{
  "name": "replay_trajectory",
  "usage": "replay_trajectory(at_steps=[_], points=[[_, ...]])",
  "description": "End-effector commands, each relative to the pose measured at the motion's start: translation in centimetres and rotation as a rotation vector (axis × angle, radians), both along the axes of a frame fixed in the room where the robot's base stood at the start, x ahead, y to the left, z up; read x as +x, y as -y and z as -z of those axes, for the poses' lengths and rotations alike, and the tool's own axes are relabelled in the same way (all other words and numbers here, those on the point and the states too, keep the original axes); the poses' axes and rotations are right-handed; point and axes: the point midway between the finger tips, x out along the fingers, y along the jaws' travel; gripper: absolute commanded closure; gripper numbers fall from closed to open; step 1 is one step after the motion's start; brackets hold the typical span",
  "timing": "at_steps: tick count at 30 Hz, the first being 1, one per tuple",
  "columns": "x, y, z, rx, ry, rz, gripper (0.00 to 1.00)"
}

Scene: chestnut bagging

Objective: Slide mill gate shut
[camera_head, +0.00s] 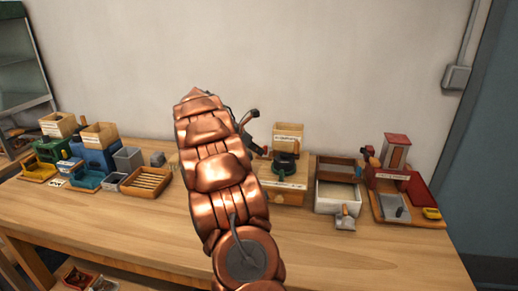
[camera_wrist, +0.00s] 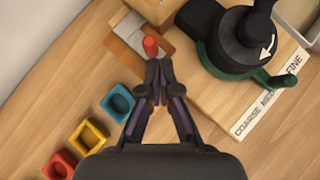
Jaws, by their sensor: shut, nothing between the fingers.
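The mill shows in the wrist view as a pale wooden base (camera_wrist: 240,95) with a black round body (camera_wrist: 240,38), a dark green ring and a label reading coarse, med, fine.
A white-fronted box (camera_head: 338,196) and a red-roofed station (camera_head: 396,150) stand right of the mill. A slatted tray (camera_head: 146,183) lies left. The table's front (camera_head: 370,255) is clear.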

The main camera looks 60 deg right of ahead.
Motion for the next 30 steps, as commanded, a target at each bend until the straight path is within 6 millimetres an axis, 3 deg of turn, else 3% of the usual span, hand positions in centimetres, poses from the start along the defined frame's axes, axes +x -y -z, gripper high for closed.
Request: replay_trajectory(at_steps=[7,19,30], points=[[1.8,-3.4,-0.6,-0.002,0.004,-0.014,1.0],[3.5,-7.3,-5.4,-0.004,0.007,-0.01,1.0],[4.1,-9.0,-7.2,-0.002,0.004,-0.008,1.0]])
